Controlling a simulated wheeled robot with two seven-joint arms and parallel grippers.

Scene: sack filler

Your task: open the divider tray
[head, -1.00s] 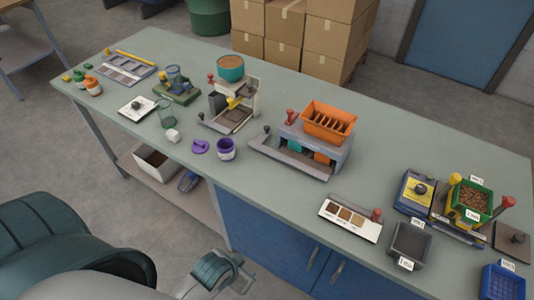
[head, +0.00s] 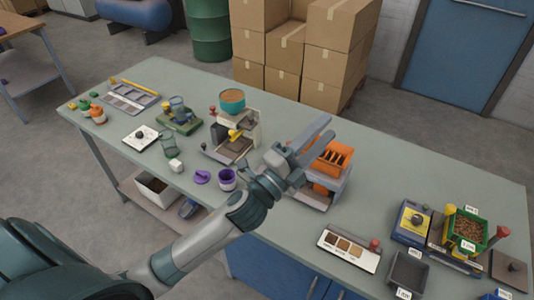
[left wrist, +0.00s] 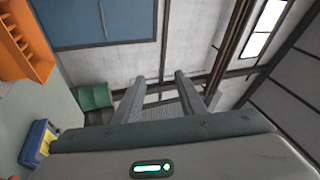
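The divider is a grey unit with a slatted orange hopper (head: 332,158) on the middle of the bench. I take the low grey tray (head: 312,199) at its foot to be the divider tray; my left gripper and arm hide much of it, so I cannot tell its position. My left gripper (head: 331,128) is in front of and above the divider, its two fingers apart and empty, pointing to the upper right. The left wrist view shows the open fingers (left wrist: 160,80) with nothing between them, and the orange hopper (left wrist: 24,45) at upper left. My right gripper is out of view.
Left of the divider stand a purple cup (head: 227,180) and a dispenser with a teal bowl (head: 232,103). To the right are a sample card (head: 348,249), a blue scale (head: 412,222) and a green bin (head: 466,232). The bench behind the divider is clear.

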